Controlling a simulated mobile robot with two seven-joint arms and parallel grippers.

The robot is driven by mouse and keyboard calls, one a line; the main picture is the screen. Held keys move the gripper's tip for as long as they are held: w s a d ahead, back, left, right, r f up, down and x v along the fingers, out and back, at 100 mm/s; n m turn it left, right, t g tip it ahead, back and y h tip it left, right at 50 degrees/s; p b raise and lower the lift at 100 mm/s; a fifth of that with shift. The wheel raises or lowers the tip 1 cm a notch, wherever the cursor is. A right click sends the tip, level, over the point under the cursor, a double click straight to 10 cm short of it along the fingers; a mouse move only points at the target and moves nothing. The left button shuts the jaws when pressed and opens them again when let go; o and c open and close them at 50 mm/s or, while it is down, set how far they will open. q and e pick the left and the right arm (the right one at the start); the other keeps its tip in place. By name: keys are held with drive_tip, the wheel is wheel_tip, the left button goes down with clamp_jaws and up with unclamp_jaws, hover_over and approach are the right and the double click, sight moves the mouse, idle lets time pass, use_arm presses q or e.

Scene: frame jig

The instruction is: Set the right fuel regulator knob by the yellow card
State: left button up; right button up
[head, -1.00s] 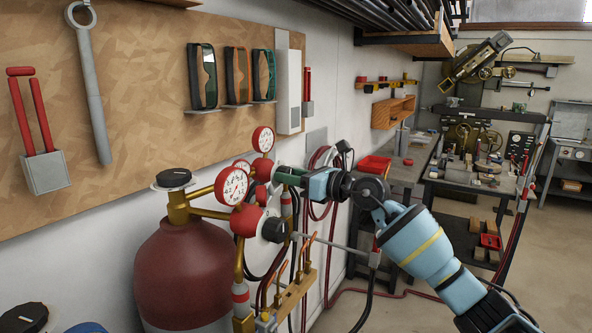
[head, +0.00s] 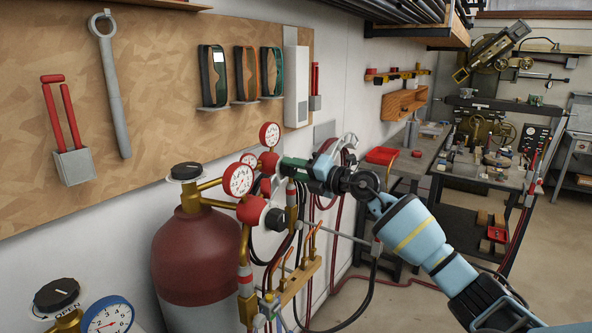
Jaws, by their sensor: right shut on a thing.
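Two red regulators with white gauges stand by the dark red cylinder (head: 190,255). The nearer regulator (head: 250,210) has a black knob (head: 275,219) facing right, with nothing on it. The farther, right regulator (head: 267,163) sits behind it, with a gauge (head: 270,135) above. My right gripper (head: 297,165) reaches in from the right and is shut at the right regulator, on its knob; the fingers and nearer parts hide the knob and its setting. I cannot make out a yellow card. My left gripper is not in view.
Hoses and a brass torch rack (head: 290,290) hang below my right gripper. Another black knob (head: 57,293) and a blue-rimmed gauge (head: 107,316) are at lower left. The pegboard wall (head: 160,100) runs close behind; a workbench (head: 415,160) stands farther right.

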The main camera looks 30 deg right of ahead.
drive_tip(key=m, duration=1.4)
drive_tip(key=shift+f, duration=0.1)
idle(0.3)
drive_tip(key=o, duration=1)
drive_tip(key=shift+v, duration=3.9)
